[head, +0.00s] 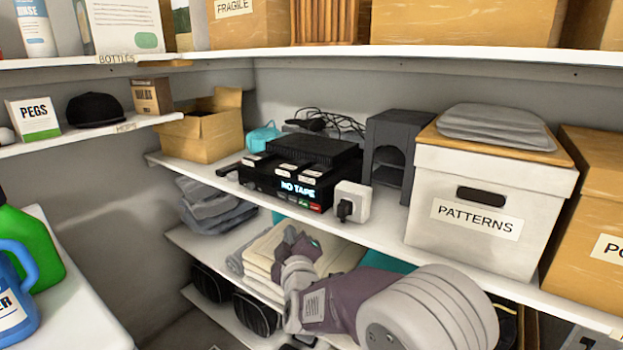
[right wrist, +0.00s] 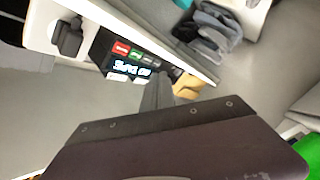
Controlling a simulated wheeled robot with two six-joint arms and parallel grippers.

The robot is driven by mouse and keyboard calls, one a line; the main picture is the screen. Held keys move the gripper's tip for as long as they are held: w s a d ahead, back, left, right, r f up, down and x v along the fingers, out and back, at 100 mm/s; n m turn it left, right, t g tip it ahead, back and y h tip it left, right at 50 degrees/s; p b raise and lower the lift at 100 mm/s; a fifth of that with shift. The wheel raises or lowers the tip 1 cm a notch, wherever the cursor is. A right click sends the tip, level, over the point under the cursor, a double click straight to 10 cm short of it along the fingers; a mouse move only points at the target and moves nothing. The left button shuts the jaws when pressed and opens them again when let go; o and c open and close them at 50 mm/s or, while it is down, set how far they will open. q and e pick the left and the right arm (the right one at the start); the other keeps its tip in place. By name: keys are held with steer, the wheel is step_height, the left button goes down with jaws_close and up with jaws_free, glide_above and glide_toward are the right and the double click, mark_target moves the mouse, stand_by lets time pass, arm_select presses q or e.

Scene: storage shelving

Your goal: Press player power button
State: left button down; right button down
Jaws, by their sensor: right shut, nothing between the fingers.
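The player (head: 262,180) is a black box on the middle shelf, with a lit display reading NO TAPE and small coloured buttons along its lower front, including a red button (head: 315,208). In the right wrist view the display (right wrist: 132,69) appears rotated, with the red button (right wrist: 121,48) beside a green one. Which button is power I cannot tell. My right gripper (head: 291,234) is shut and empty, below and in front of the player, apart from the red button. Its closed fingers (right wrist: 160,76) show in the right wrist view. My left gripper is not in view.
A white socket block (head: 358,197) with a black plug stands right of the player. A PATTERNS box (head: 433,236) is farther right, an open carton (head: 205,143) to the left. Folded cloths (head: 262,248) lie on the shelf below. The shelf edge (head: 385,236) runs close by.

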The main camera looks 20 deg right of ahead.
mark_target(316, 208)
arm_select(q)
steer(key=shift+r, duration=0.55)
arm_select(e)
steer(key=shift+a+r, duration=0.35)
steer(key=shift+r, duration=0.2)
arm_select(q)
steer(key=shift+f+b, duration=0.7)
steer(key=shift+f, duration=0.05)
arm_select(e)
steer(key=shift+w+d, duration=0.9)
steer(key=shift+d, duration=0.25)
steer(key=shift+w+d, duration=0.9)
steer(key=shift+d, duration=0.25)
steer(key=shift+w+d, duration=0.9)
steer(key=shift+d, duration=0.25)
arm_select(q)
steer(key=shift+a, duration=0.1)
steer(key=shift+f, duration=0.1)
arm_select(e)
steer(key=shift+w+d, duration=0.25)
steer(key=shift+d, duration=0.1)
